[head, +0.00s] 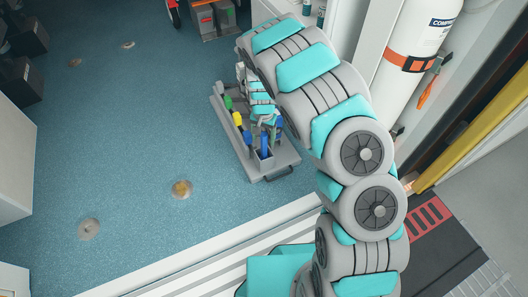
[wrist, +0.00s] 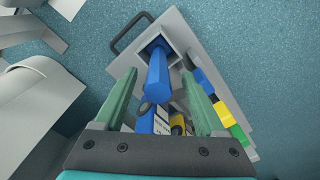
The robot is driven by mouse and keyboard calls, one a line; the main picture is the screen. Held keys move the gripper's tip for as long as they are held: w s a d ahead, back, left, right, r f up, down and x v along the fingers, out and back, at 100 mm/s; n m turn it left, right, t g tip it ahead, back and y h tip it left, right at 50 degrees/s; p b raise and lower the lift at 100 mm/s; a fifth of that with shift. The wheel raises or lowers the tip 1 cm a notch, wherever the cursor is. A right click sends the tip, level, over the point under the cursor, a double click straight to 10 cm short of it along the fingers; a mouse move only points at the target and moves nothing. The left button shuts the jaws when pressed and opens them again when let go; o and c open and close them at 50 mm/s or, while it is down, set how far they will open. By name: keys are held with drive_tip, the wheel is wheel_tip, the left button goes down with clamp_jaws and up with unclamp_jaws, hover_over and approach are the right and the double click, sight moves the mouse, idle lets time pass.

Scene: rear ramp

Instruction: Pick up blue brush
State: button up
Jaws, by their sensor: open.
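A blue brush handle (wrist: 157,82) stands in a square compartment at one end of a grey caddy (wrist: 176,22) in the wrist view. My gripper (wrist: 158,76) is open, with one green finger on each side of the blue handle and gaps between. In the head view the caddy (head: 285,161) sits on the floor with a blue handle (head: 264,146) near its front end. My arm partly covers the caddy there, and the fingertips are hard to make out. The brush's lower end is hidden.
Yellow (wrist: 219,108) and green (wrist: 238,134) handles, plus other blue parts, stand along the caddy. White steps (head: 215,262) lie in front, and a white cylinder (head: 418,40) stands at the right. Blue floor (head: 120,120) to the left is mostly clear.

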sight(264, 150)
wheel_tip(264, 150, down, 4)
drive_tip(key=shift+d+r, duration=0.1)
drive_tip(key=shift+c, duration=0.3)
clamp_jaws()
idle(0.3)
